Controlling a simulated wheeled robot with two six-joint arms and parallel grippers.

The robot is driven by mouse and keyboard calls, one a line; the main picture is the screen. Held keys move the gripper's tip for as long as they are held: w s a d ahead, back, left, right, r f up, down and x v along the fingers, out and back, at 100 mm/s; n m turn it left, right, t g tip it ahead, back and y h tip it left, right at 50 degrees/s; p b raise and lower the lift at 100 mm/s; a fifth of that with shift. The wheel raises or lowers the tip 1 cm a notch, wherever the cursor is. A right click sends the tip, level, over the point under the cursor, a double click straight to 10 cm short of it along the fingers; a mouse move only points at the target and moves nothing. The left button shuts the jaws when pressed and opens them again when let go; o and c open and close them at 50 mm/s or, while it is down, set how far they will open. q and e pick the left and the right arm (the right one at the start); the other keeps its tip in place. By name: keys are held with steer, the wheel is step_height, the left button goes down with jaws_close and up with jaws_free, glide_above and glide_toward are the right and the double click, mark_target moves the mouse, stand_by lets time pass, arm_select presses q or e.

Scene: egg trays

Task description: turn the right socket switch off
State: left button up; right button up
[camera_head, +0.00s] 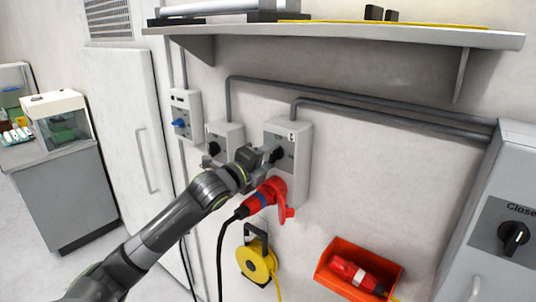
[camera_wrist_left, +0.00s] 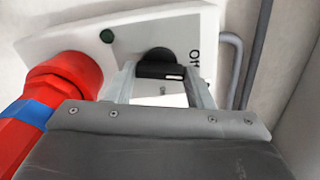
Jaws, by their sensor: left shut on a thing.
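The right socket box (camera_head: 301,160) is a grey unit on the wall with a black rotary switch (camera_head: 277,154) on its front. My left gripper (camera_head: 270,154) is shut on this switch. In the left wrist view the black knob (camera_wrist_left: 158,58) sits between my two fingers, with partly cut lettering beside it. The knob's exact angle is hard to tell. A red plug (camera_head: 268,194) with a blue band is in the socket below the switch, close beside my gripper. It also shows in the left wrist view (camera_wrist_left: 68,80). My right gripper is not in view.
A middle socket box (camera_head: 225,132) and a left box with a blue knob (camera_head: 181,123) hang nearby. A shelf (camera_head: 350,36) juts out above. A yellow cable reel (camera_head: 257,262) and red bin (camera_head: 388,268) are below. A grey cabinet (camera_head: 500,205) stands right.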

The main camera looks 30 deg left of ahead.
arm_select(q)
steer(key=shift+n+p, duration=0.4)
steer(key=shift+n, duration=0.9)
steer(key=o, duration=1)
steer(key=shift+s, duration=0.1)
